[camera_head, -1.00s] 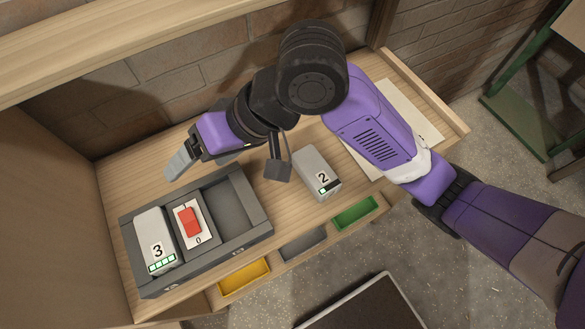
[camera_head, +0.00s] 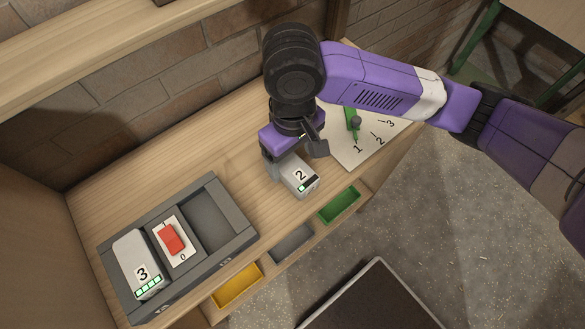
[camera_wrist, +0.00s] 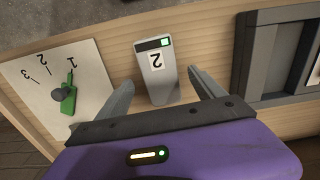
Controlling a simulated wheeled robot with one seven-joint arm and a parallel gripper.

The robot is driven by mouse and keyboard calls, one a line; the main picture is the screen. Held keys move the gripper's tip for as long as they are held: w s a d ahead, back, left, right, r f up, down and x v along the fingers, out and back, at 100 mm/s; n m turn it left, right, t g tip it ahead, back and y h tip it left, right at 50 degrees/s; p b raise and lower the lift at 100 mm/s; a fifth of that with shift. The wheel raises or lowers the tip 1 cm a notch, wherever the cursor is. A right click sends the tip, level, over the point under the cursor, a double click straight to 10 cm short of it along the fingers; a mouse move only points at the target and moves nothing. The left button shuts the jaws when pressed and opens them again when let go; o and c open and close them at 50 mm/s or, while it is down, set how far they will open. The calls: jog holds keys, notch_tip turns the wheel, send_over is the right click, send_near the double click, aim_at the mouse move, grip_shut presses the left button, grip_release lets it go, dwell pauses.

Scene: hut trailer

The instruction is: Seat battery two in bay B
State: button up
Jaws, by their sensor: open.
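Battery two (camera_head: 300,177) is a pale grey block marked 2, with one green light lit, lying on the wooden bench. My gripper (camera_head: 283,172) is open and pointing down over its rear end. In the wrist view, battery two (camera_wrist: 156,78) lies between the spread fingertips, with gaps on both sides; no grip shows. The dark grey dock (camera_head: 205,268) is at the left. Its right bay (camera_head: 209,219) is empty and appears to be bay B, though the front label is small. Battery three (camera_head: 137,262) sits in the left bay with several green lights.
A red switch (camera_head: 171,239) stands between the bays. Yellow (camera_head: 237,287), grey (camera_head: 291,244) and green (camera_head: 339,205) trays line the front edge. A white sheet numbered 1 to 3 (camera_head: 360,148) with a green lever (camera_head: 351,121) lies right. Bench between dock and battery is clear.

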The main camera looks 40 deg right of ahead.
aim_at(292, 171)
jog(key=shift+f, duration=1.25)
jog(key=c, duration=1.6)
grip_shut()
jog(key=shift+r, duration=0.15)
